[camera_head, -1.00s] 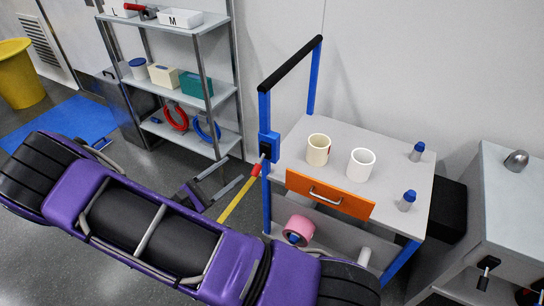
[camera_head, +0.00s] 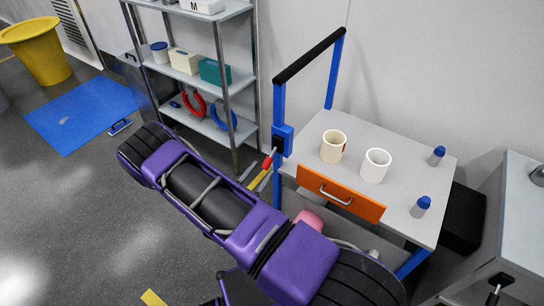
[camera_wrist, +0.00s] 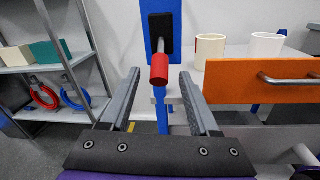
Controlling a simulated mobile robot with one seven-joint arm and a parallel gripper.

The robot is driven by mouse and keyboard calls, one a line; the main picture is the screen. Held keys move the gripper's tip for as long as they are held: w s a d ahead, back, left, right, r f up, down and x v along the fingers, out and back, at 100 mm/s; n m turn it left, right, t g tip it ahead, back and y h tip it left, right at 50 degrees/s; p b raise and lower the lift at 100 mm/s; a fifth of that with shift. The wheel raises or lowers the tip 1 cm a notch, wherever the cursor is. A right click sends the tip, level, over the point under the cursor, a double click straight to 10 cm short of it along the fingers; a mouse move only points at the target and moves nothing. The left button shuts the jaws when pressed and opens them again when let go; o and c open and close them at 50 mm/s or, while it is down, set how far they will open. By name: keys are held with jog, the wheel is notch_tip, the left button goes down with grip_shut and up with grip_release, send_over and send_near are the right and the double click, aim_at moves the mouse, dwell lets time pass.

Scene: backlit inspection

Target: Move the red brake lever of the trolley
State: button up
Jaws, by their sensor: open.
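The trolley (camera_head: 395,152) has a blue frame, a grey top and a black handle bar. Its brake lever (camera_head: 268,161), a metal rod with a red end, sticks out from a black and blue housing on the left post. In the wrist view the red lever end (camera_wrist: 159,72) points toward the camera and slightly down. My gripper (camera_wrist: 159,76) is open, one finger on each side of the lever end in the picture. Gaps show on both sides, and no contact is visible. I cannot tell how deep the lever reaches between the fingers. My arm hides much of the gripper in the head view.
An orange drawer front (camera_head: 339,193) juts out right of the lever. A cream mug (camera_head: 332,147), a white mug (camera_head: 375,167) and two blue-capped bottles stand on the trolley top. A shelf rack (camera_head: 226,82) stands to the left. Open floor lies at the left.

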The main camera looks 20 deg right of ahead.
aim_at(272, 155)
jog(key=x, duration=0.8)
jog(key=shift+c, duration=0.4)
grip_shut()
dwell(0.9)
